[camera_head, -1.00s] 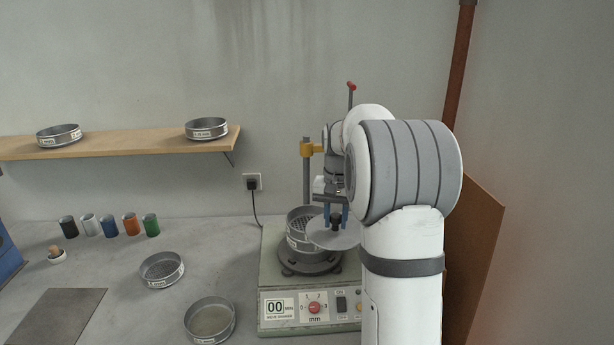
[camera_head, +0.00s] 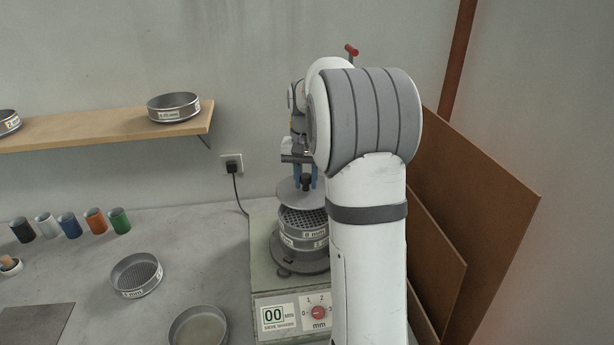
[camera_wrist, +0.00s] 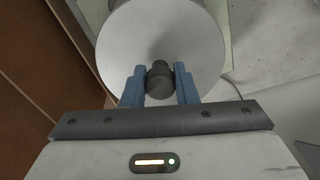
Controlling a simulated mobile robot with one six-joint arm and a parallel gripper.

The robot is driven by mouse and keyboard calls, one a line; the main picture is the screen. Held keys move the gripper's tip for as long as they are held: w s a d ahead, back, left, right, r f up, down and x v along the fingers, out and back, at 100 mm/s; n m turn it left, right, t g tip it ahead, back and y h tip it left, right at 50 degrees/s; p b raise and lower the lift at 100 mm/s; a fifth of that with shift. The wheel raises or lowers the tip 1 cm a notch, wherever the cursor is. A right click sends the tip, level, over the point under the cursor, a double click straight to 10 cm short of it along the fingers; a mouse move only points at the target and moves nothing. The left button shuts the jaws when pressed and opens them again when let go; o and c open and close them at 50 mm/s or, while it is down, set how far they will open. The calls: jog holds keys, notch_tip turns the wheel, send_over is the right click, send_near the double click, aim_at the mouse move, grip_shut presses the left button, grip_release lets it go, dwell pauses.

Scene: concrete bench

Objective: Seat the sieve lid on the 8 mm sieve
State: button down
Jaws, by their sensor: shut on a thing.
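The sieve lid (camera_head: 297,197) is a grey disc with a dark knob, and it also fills the top of the wrist view (camera_wrist: 160,40). My gripper (camera_head: 306,182) is shut on the knob; its blue fingers sit on both sides of it in the wrist view (camera_wrist: 160,84). The 8 mm sieve (camera_head: 303,226), with mesh and a label, tops the stack on the shaker (camera_head: 262,270). The lid is held above and toward the back left of the sieve's opening, apart from it as far as I can see. Part of the mesh shows in front of the lid.
A loose sieve (camera_head: 137,276) and a pan (camera_head: 198,328) lie on the bench left of the shaker. Several coloured cups (camera_head: 70,225) stand farther left. Sieves rest on the wall shelf (camera_head: 100,134). Brown boards (camera_head: 470,210) lean at the right.

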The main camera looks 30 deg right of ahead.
aim_at(306, 191)
jog(key=shift+s+f+b, duration=0.1)
jog(key=shift+f+b, duration=1.4)
jog(key=shift+f, duration=0.8)
jog(key=shift+s+f+b, duration=0.1)
jog(key=shift+f+b, duration=0.2)
jog(key=shift+f, duration=0.3)
jog(key=c, duration=1.1)
grip_release()
jog(key=shift+o, duration=0.2)
jog(key=shift+r+b, duration=0.3)
jog(key=shift+r, duration=3.65)
